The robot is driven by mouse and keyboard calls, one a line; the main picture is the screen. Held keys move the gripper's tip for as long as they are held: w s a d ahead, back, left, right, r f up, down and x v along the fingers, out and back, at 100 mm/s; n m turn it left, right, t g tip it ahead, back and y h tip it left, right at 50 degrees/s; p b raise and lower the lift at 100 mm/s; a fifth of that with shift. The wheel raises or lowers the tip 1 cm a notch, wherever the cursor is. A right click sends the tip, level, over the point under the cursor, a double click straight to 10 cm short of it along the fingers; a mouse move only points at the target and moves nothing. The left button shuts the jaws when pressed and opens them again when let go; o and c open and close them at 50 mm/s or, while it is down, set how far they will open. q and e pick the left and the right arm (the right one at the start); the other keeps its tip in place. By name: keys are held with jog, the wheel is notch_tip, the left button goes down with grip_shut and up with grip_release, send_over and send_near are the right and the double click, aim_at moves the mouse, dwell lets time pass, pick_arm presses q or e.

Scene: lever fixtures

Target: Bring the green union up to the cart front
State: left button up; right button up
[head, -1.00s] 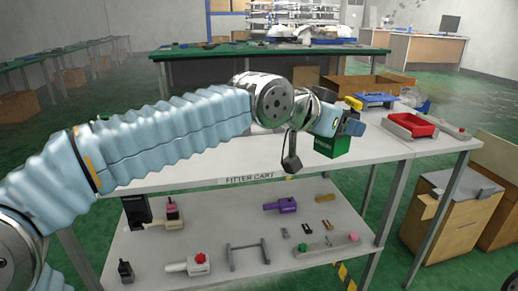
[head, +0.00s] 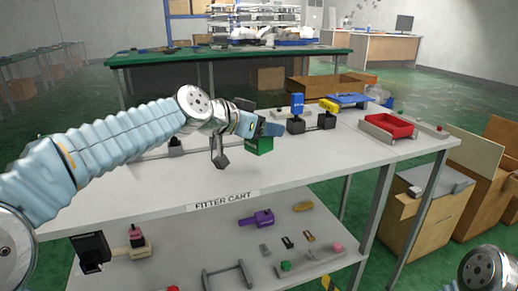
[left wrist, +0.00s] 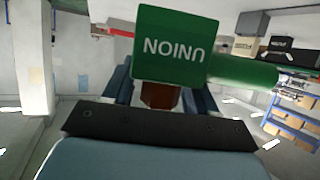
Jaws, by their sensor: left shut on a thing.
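The green union (head: 261,146) is a box-shaped green piece held over the top of the fitter cart (head: 310,165), left of the blue- and yellow-topped fittings. My left gripper (head: 268,130) is shut on it from above. I cannot tell whether its underside touches the top. In the left wrist view the union (left wrist: 175,45) shows between the fingers, its lettering upside down, with a green cylindrical part to the right. The cart's front edge carries a "FITTER CART" label (head: 223,200). My right gripper is out of view.
A blue-topped fitting (head: 297,112) and a yellow-topped one (head: 328,114) stand behind and right of the union. A red tray (head: 389,126) lies farther right. The cart top near the label is clear. The lower shelf holds a purple fitting (head: 257,218) and several small parts.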

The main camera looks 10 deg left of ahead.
pick_arm(q)
jog(key=shift+w+a+f, duration=0.4)
jog(key=shift+w+f, duration=0.05)
jog(key=shift+f, duration=0.3)
jog(key=f, duration=0.2)
jog(key=f+b, duration=0.1)
jog(key=shift+w+a+f, duration=0.25)
jog(key=shift+w+a, duration=0.05)
jog(key=shift+f, duration=0.25)
jog(key=shift+f, duration=0.15)
jog(key=o, duration=1.1)
jog(key=b+v, duration=0.2)
jog(key=v, duration=1)
jog(key=shift+r, duration=0.25)
